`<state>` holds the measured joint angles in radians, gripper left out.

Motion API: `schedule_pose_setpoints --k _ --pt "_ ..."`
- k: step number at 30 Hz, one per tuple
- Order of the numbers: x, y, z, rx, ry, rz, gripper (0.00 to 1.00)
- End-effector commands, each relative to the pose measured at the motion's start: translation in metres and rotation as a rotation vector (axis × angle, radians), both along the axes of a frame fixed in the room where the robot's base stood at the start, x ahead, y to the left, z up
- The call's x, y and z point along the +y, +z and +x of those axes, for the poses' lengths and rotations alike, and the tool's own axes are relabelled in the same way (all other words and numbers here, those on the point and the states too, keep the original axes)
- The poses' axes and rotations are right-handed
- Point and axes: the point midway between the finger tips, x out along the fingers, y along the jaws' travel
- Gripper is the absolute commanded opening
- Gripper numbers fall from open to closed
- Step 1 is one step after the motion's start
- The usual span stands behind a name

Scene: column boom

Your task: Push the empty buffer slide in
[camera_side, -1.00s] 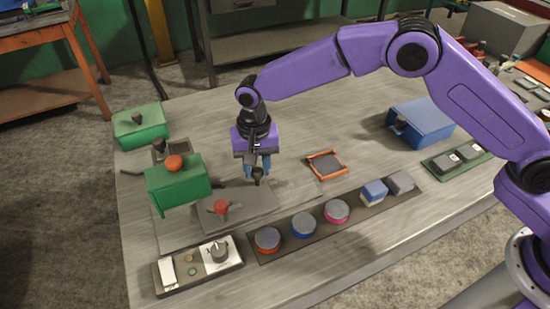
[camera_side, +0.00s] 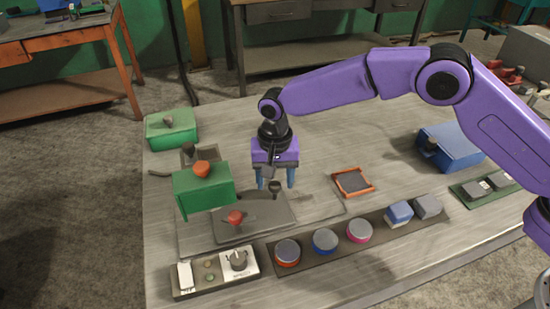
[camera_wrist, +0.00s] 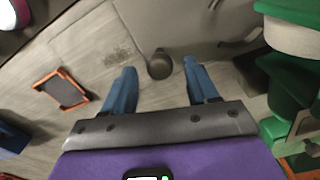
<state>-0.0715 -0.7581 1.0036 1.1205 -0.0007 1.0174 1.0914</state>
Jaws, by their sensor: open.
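A flat grey slide plate (camera_side: 262,219) lies on the table in front of the green housing (camera_side: 203,188). A black round knob (camera_side: 274,187) stands at its far right edge, and a red knob (camera_side: 235,217) stands on its left part. My gripper (camera_side: 276,181) is open above the black knob, with its blue fingers apart on either side. In the wrist view my gripper (camera_wrist: 160,78) is open and empty, and the black knob (camera_wrist: 160,65) appears between and slightly beyond the fingertips. I cannot tell how far the slide sits in.
A long dark rack (camera_side: 373,240) with round pucks and blocks runs along the front. A switch panel (camera_side: 214,273) is front left. An orange-framed tray (camera_side: 352,181) lies right of my gripper. A green box (camera_side: 170,128) and blue box (camera_side: 451,147) stand farther off. The table's back middle is clear.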

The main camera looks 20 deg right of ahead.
Motion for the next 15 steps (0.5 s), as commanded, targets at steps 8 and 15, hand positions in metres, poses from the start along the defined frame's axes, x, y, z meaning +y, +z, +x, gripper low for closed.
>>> schedule_pose_setpoints --k 8,15 --pt "0.001 0.045 0.001 -0.004 0.000 0.005 0.58" --pt "0.001 0.097 0.001 -0.004 -0.001 0.005 0.58"
